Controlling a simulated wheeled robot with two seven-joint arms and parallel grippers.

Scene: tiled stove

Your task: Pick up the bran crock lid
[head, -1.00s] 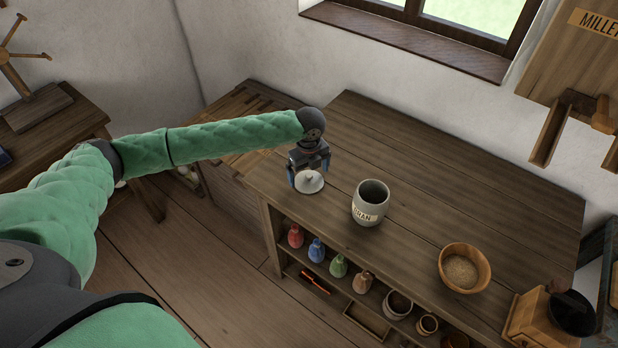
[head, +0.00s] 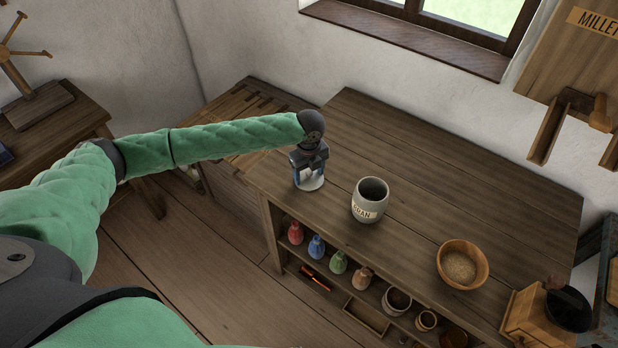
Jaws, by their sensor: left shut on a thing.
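The bran crock (head: 370,201) stands upright and open on the wooden counter, its label facing me. Its pale round lid (head: 312,184) is at the counter's left end, to the left of the crock. My left gripper (head: 309,178) points down over the lid and is shut on it, with its fingers hiding the middle of the lid. I cannot tell whether the lid touches the counter. My right gripper is not in view.
A wooden bowl of grain (head: 462,265) and a grinder (head: 545,318) stand at the counter's right. Small coloured bottles (head: 317,248) and pots fill the shelf below. A millet bin (head: 575,60) hangs on the wall. The counter's back is clear.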

